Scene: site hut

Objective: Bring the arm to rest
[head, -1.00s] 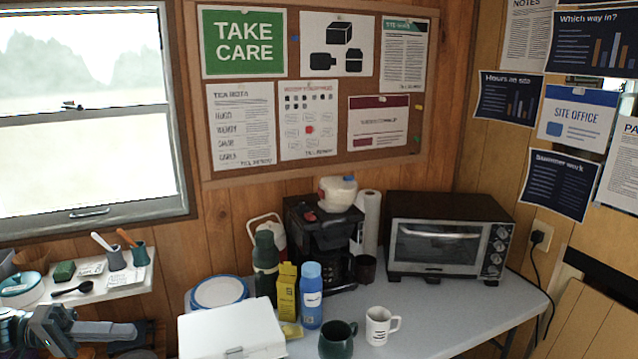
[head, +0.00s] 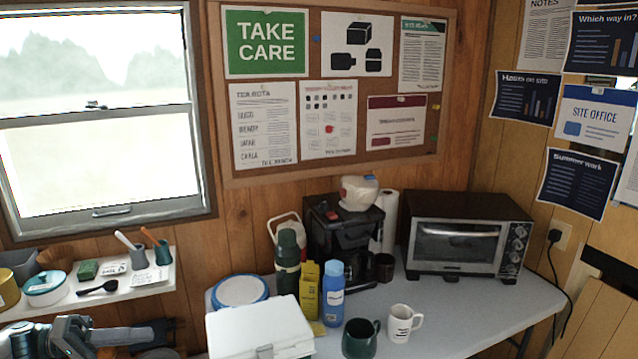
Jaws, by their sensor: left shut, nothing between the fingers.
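My left gripper (head: 150,337) is at the lower left of the head view, its arm coming in from the left edge. Its fingers point right and are shut with nothing between them. It is below the white shelf and left of the white box, apart from both. My right gripper is not in view.
A white shelf (head: 75,304) with small pots and a black spoon is above my left gripper. The grey table (head: 455,325) holds a white box (head: 258,325), a green mug (head: 360,338), a white mug (head: 404,323), bottles, a coffee maker (head: 340,228) and a toaster oven (head: 465,235).

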